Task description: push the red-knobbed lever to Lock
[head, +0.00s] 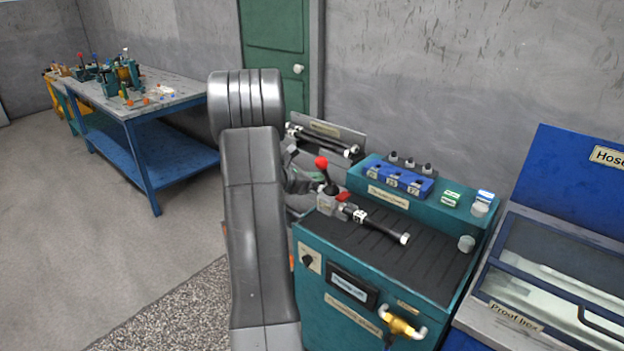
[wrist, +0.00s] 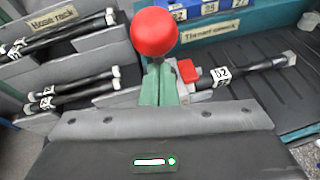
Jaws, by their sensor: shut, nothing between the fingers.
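The lever's red ball knob (head: 321,162) stands on a dark shaft at the back left of the teal bench, behind my arm. In the wrist view the red knob (wrist: 154,33) is large, straight past my fingertips. My gripper (wrist: 159,68) has its two green fingers together with nothing between them. The fingertips lie at the knob's lower edge in that view; I cannot tell whether they touch the lever. In the head view my arm hides most of the gripper. The lever's shaft is hidden in the wrist view, and no Lock mark is readable.
A red part (wrist: 188,71) and a labelled black hose (head: 380,222) lie right of the lever. A hose rack (head: 332,128) stands behind. Blue blocks (head: 400,180) sit on the bench's back ledge. A proof box (head: 570,262) is at the right; open floor lies left.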

